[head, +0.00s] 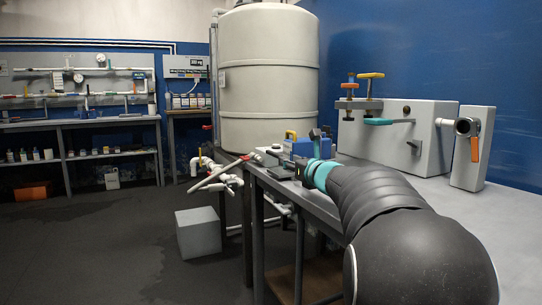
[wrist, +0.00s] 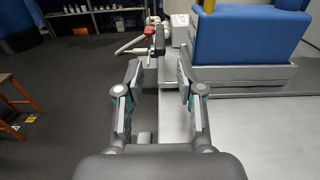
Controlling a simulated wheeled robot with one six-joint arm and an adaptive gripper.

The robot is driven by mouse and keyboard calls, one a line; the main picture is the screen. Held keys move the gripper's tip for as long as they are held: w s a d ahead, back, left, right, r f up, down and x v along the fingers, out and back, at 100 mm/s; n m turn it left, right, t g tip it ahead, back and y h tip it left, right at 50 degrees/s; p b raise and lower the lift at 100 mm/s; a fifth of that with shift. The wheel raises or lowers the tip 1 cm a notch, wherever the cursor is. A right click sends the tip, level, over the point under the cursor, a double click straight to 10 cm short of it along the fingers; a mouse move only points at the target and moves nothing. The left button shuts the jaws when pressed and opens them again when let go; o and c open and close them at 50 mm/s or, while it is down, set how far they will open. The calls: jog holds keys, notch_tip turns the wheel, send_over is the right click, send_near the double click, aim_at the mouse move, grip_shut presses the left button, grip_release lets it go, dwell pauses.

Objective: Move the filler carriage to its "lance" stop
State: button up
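My gripper (wrist: 161,85) is open in the wrist view, with its two fingers apart and nothing held between them. A blue block (wrist: 240,35) on a grey base stands just right of the fingers and beyond them. A dark upright piece (wrist: 159,40) stands ahead, in line with the gap between the fingers. I cannot tell whether either is the filler carriage, and no "lance" label is readable. In the head view my gripper (head: 303,170) is low over the bench's far left end, near a blue unit (head: 303,149) with a yellow handle; my arm partly hides this area.
The bench top (head: 420,190) is mostly clear at the right. A grey cabinet (head: 400,138) with valve handles stands at its back. White pipes with a red handle (wrist: 138,31) lie beyond the bench edge. A large tank (head: 268,80) and a pale box (head: 198,232) stand past the bench.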

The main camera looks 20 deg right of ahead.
aim_at(267, 151)
jog(key=w+p, duration=0.1)
jog(key=w, duration=1)
jog(key=shift+w+a, duration=0.15)
jog(key=shift+a, duration=0.05)
grip_shut()
